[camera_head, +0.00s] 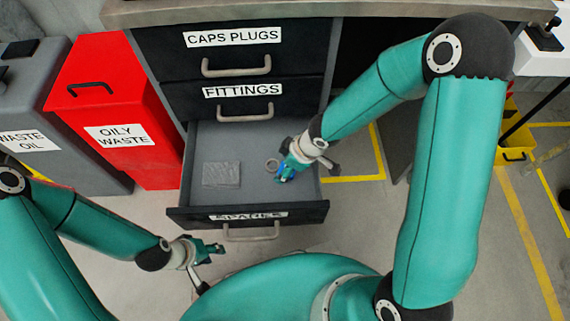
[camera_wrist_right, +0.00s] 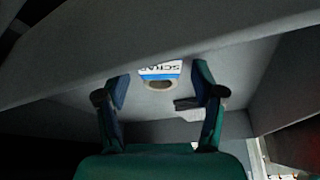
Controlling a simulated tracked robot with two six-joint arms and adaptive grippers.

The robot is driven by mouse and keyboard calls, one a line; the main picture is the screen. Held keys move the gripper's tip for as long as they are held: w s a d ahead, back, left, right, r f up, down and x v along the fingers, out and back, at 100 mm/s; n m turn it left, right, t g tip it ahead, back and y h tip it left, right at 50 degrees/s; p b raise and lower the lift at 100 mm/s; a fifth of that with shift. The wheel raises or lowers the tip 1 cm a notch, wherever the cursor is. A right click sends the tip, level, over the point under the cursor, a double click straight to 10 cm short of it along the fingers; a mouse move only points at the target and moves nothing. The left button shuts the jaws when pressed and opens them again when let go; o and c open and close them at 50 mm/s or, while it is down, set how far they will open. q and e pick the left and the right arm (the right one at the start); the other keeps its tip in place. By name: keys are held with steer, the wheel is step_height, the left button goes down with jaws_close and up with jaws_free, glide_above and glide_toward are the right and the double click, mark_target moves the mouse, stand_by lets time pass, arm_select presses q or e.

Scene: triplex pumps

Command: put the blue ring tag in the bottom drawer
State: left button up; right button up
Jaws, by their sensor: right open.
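The bottom drawer (camera_head: 250,210), labelled SPARES, is pulled open. My right gripper (camera_head: 287,172) is low inside its right half, with its fingers apart. In the right wrist view, the blue ring tag (camera_wrist_right: 160,72) has a white face with the letters SCRAP, a blue stripe and a pale ring. It shows beyond and between the open fingertips (camera_wrist_right: 160,92), with no finger seen gripping it. In the head view a small ring (camera_head: 272,165) shows just left of the gripper; the rest of the tag is largely hidden. My left gripper (camera_head: 210,248) is outside the drawer, front left; its opening is unclear.
A flat grey item (camera_head: 221,174) lies in the left half of the drawer. The CAPS PLUGS drawer (camera_head: 235,50) and FITTINGS drawer (camera_head: 240,98) above are shut. A red oily waste bin (camera_head: 120,110) stands left of the cabinet. Open floor lies to the right.

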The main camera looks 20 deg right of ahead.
steer(key=shift+d+r+p, duration=0.1)
steer(key=shift+r+p, duration=0.45)
steer(key=shift+r, duration=0.05)
steer(key=p+v, duration=1)
steer(key=v, duration=0.1)
steer(key=shift+s, duration=0.1)
